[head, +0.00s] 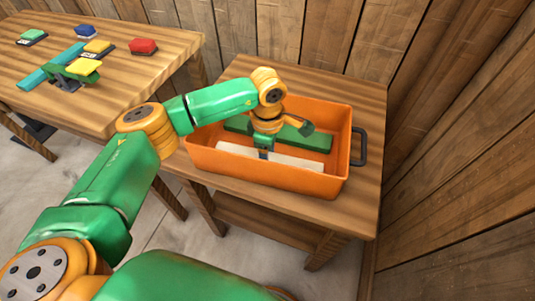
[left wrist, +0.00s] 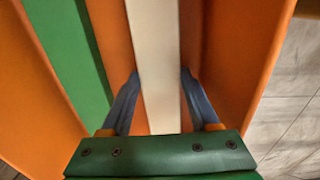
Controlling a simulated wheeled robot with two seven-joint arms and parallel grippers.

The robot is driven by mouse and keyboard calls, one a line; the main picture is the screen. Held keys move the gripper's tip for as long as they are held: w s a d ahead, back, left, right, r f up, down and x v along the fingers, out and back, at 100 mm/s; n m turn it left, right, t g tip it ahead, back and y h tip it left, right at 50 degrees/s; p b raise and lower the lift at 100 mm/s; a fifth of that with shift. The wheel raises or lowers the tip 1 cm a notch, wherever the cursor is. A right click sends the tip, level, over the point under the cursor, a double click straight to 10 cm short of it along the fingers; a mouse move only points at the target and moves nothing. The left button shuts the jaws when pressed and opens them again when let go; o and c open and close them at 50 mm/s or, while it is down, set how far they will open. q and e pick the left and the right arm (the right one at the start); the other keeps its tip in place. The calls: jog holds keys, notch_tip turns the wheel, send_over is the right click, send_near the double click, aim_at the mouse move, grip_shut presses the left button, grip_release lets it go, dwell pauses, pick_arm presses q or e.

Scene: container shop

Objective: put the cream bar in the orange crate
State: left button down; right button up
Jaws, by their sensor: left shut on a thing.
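The orange crate (head: 260,172) stands on a small wooden table. The cream bar (head: 295,161) is inside the crate, along its near side, and its left part is partly hidden by the near wall and my gripper. In the left wrist view the cream bar (left wrist: 153,50) runs between the two fingers of my left gripper (left wrist: 160,85), with orange crate surfaces on both sides. My left gripper (head: 264,153) reaches down into the crate and is shut on the bar. Whether the bar touches the crate floor is unclear. My right gripper is not in view.
A green bar (head: 305,138) lies in the crate behind the cream bar, parallel to it. The crate has a dark handle (head: 359,147) at its right end. Another wooden table (head: 130,85) at upper left holds several coloured blocks. Plank walls stand close behind and right.

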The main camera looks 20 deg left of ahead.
pick_arm(q)
jog(key=shift+c, duration=0.6)
grip_release()
jog(key=shift+r+p, duration=0.3)
jog(key=shift+p, duration=0.05)
notch_tip(320, 180, up, 12)
jog(key=shift+f, duration=0.15)
